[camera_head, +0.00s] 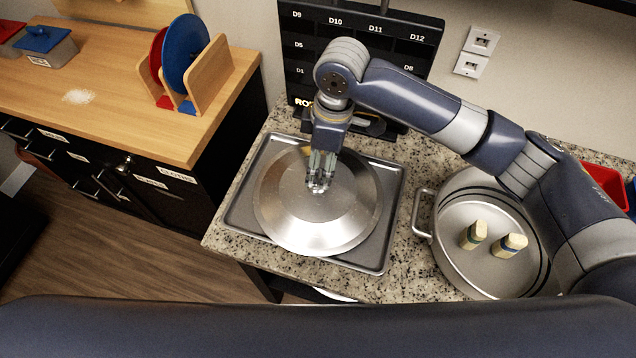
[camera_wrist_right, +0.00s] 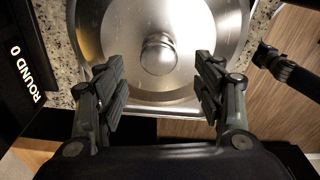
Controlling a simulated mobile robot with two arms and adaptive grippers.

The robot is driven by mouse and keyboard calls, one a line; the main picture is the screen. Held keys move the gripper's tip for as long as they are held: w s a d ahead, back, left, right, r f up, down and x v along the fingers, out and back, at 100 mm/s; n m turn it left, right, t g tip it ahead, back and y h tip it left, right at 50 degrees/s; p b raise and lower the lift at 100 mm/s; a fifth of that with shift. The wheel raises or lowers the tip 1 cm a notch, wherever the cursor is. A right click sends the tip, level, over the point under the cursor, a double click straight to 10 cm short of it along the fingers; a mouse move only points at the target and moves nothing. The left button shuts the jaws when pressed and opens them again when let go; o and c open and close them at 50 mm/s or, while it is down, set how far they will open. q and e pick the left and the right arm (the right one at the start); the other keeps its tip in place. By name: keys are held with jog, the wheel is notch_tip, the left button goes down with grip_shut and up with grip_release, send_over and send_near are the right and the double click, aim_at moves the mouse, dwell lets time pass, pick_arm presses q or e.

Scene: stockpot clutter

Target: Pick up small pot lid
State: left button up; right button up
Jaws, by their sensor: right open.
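The pot lid (camera_head: 300,225) is a round silver metal lid lying on a grey tray (camera_head: 371,264) on the granite counter. Its knob (camera_wrist_right: 158,55) shows clearly in the right wrist view, centred ahead of the fingers. My right gripper (camera_head: 320,187) is above the lid, close over its middle, and hides the knob in the head view. In the wrist view the right gripper's fingers (camera_wrist_right: 161,84) are wide apart with nothing between them. The left gripper does not show in the head view.
A large metal pot (camera_head: 440,262) with two small pale blocks (camera_head: 491,238) inside stands to the right. A black lettered rack (camera_head: 300,70) stands behind the tray. A wooden counter (camera_head: 110,110) at left holds red and blue discs (camera_head: 186,50) in a wooden holder (camera_head: 225,65).

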aim_at(318, 176)
jog(key=shift+s+a+f, duration=0.15)
jog(key=shift+s+f, duration=0.15)
jog(key=shift+f, duration=0.7)
jog(key=f, duration=0.1)
jog(key=f+p, duration=0.1)
jog(key=f, duration=0.1)
jog(key=f+p, duration=0.1)
jog(key=shift+w+a+f, duration=0.15)
jog(key=shift+w+f, duration=0.1)
jog(key=shift+w, duration=0.15)
jog(key=shift+f, duration=0.25)
jog(key=shift+c, duration=1.3)
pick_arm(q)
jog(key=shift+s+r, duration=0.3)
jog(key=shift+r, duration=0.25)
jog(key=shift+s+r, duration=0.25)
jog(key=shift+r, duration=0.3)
pick_arm(e)
grip_shut()
